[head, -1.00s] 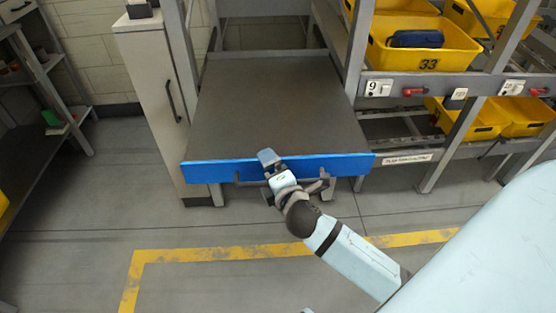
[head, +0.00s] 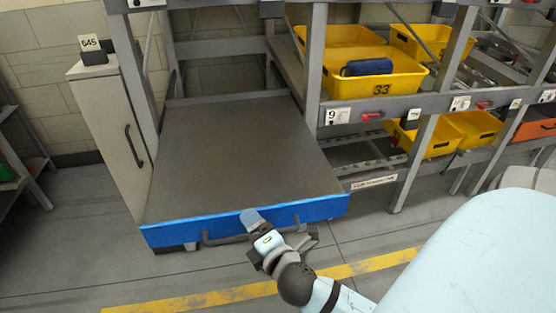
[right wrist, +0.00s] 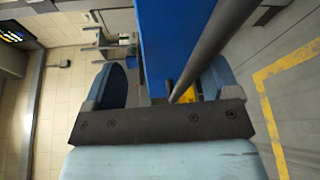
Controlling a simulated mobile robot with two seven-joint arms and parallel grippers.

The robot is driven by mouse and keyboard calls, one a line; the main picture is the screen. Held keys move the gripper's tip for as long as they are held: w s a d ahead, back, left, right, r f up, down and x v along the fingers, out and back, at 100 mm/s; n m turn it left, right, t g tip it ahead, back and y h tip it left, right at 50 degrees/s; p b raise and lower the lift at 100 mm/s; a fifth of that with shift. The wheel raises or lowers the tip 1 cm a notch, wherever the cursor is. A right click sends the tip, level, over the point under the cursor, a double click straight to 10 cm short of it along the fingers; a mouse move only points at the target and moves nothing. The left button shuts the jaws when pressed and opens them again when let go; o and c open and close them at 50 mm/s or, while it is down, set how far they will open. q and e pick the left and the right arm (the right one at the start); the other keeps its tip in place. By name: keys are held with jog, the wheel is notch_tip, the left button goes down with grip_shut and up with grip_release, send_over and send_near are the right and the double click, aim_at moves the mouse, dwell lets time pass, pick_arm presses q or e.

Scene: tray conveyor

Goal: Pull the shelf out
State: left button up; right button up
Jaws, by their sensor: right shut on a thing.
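The shelf is a wide flat grey board (head: 235,150) with a blue front edge (head: 180,232), standing out from the metal rack in the head view. A grey bar handle (head: 222,240) runs along the blue front; it also shows as a dark rod in the right wrist view (right wrist: 215,42). My right gripper (head: 254,222) is at the blue front, shut on the handle near its right part. In the right wrist view the blue front and the rod pass between its fingers (right wrist: 163,80). The exact contact is partly hidden. My left gripper is not in view.
A narrow white cabinet (head: 112,135) stands close to the shelf's left side. A rack post (head: 316,60) and yellow bins (head: 375,85) are on the right. Yellow floor tape (head: 210,300) crosses the floor in front. The floor before the shelf is open.

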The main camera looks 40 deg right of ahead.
jog(key=shift+b+v, duration=0.4)
jog(key=shift+v, duration=0.75)
jog(key=shift+c, duration=1.2)
jog(key=shift+s+f, duration=0.15)
jog(key=shift+s, duration=0.55)
jog(key=shift+c, duration=0.7)
jog(key=shift+s+a+f+b, duration=0.1)
jog(key=shift+s+b, duration=0.25)
jog(key=shift+s, duration=0.15)
jog(key=shift+s+a+f+b, duration=0.1)
jog(key=shift+s+b, duration=0.2)
jog(key=shift+s, duration=0.25)
jog(key=shift+s+a+f+b, duration=0.1)
jog(key=shift+s+f+b, duration=0.1)
jog(key=shift+s+b, duration=0.45)
jog(key=shift+s+a+f+b, duration=0.2)
jog(key=shift+s+b, duration=0.15)
jog(key=shift+s, duration=0.65)
jog(key=shift+w+f, duration=0.1)
